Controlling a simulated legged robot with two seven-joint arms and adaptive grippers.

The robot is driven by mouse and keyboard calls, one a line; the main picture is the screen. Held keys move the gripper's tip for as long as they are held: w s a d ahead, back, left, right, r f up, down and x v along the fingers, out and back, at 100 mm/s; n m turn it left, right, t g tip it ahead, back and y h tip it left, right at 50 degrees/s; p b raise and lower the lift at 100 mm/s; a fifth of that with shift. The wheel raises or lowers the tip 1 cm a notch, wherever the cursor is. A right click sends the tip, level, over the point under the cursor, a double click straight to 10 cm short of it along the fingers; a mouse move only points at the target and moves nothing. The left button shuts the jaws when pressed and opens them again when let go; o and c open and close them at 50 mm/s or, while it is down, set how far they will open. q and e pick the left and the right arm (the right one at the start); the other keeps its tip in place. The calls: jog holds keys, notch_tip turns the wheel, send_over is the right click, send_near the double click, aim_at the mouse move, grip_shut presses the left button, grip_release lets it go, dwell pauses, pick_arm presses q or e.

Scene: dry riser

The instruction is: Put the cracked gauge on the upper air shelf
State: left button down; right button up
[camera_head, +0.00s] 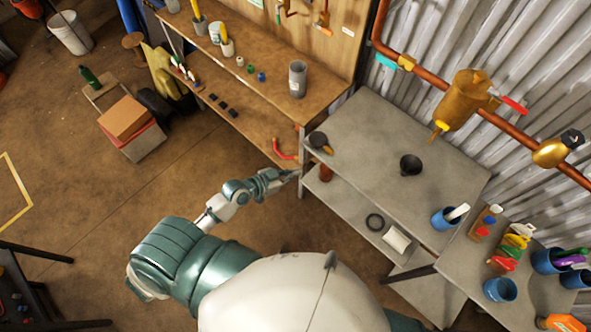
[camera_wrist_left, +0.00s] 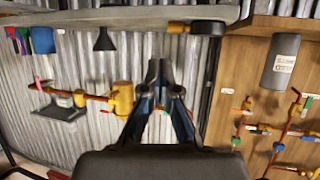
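A dark round thing (camera_head: 318,140), which may be the gauge, lies at the near left corner of the grey upper shelf (camera_head: 365,125). No crack can be made out. A small orange piece (camera_head: 328,150) is beside it. In the wrist view, which appears upside down, the dark round thing (camera_wrist_left: 208,28) shows at the shelf edge (camera_wrist_left: 135,17). My left gripper (camera_head: 294,173) is outside the shelf's near left end, apart from the dark thing. My right gripper is out of view.
A black funnel (camera_head: 411,164) and a blue cup (camera_head: 445,218) stand on the upper shelf. A wooden bench (camera_head: 270,100) adjoins on the left. The upper shelf's middle is mostly clear.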

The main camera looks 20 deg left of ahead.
pick_arm(q)
jog(key=shift+c, duration=1.9)
grip_release()
jog(key=shift+a, duration=0.3)
jog(key=shift+d, duration=0.1)
